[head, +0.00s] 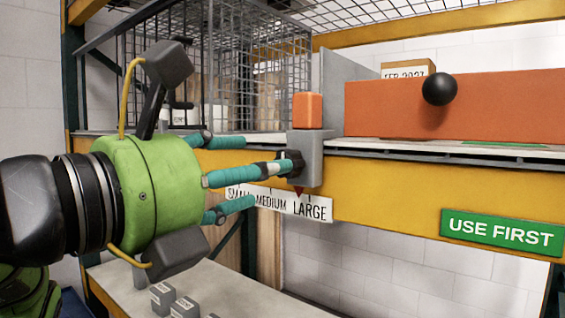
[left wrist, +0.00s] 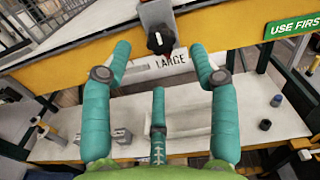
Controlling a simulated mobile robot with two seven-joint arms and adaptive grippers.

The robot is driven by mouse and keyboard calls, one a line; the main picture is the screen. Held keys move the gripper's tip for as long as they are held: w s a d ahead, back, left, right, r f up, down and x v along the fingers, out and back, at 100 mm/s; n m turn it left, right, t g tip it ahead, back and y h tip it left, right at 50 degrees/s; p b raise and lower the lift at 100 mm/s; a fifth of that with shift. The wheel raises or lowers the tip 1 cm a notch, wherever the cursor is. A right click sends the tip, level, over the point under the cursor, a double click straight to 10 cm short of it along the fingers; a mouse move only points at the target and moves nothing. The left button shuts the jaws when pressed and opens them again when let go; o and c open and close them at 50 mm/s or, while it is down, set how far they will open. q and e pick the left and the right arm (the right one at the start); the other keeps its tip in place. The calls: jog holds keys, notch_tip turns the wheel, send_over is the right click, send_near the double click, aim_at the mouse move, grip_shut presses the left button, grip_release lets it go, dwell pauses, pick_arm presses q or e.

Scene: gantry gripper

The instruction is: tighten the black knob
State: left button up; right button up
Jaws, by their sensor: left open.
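The black knob (head: 291,163) sits on the front of a grey block (head: 312,160) mounted on the yellow shelf beam. In the left wrist view the knob (left wrist: 160,43) is round with a pale mark, ahead of and between the two upper fingers. My left gripper (head: 258,171), green with teal fingers, is open and faces the block from the left. In the wrist view the gripper (left wrist: 160,66) has its fingers spread, with nothing held between them. In the head view one finger overlaps the knob's edge; I cannot tell whether it touches.
A size label (head: 280,203) with a red pointer hangs below the block. An orange cube (head: 307,110) sits on top. A black ball (head: 439,89) is on an orange panel (head: 385,110) at right. A wire cage stands behind; a lower shelf (head: 230,290) holds small grey blocks.

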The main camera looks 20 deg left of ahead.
pick_arm(q)
jog(key=p+x, duration=0.2)
jog(key=x, duration=0.4)
jog(key=shift+w+d+p, duration=0.1)
jog(key=shift+w+p, duration=0.1)
jog(key=shift+p, duration=0.2)
jog(key=shift+f, duration=0.1)
jog(key=c, duration=1.1)
